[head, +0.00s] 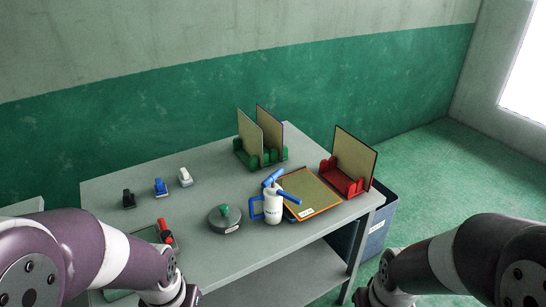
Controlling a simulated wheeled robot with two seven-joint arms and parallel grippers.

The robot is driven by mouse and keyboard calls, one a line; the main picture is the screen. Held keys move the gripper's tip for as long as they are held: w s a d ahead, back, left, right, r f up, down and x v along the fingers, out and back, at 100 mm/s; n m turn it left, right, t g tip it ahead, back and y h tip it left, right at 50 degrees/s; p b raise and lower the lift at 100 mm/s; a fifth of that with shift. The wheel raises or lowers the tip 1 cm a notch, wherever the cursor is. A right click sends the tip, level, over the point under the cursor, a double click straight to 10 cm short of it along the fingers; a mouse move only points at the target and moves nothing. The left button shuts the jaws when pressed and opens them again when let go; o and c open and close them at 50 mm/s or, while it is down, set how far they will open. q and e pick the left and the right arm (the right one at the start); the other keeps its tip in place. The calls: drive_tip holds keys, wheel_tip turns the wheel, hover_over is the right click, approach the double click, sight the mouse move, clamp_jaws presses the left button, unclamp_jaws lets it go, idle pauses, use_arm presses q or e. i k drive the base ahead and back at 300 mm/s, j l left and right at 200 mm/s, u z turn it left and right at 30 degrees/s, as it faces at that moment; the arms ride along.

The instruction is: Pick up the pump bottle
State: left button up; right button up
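The pump bottle (273,211) is white with a blue side handle, a blue top and a blue nozzle pointing right. It stands upright on the grey table, right of the middle, in front of an orange-edged board. My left arm comes in at the lower left and my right arm at the lower right. Both run out of the bottom of the picture, so neither gripper shows. Nothing is seen touching the bottle.
Green (262,157) and red (345,182) racks hold upright boards. Small black, blue and white items stand left on the grey table (120,225).

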sight(272, 198)
drive_tip(key=i+l+u, duration=0.1)
drive_tip(key=i+l, duration=0.2)
drive_tip(key=i+l+u, duration=0.15)
drive_tip(key=i+l, duration=0.2)
drive_tip(key=i+l+u, duration=0.1)
drive_tip(key=i+l, duration=0.15)
drive_tip(key=l, duration=0.25)
drive_tip(key=i+l+u, duration=0.15)
drive_tip(key=i+l, duration=0.15)
drive_tip(key=l, duration=0.15)
drive_tip(key=i+l+u, duration=0.1)
drive_tip(key=i+l, duration=0.15)
drive_tip(key=l, duration=0.2)
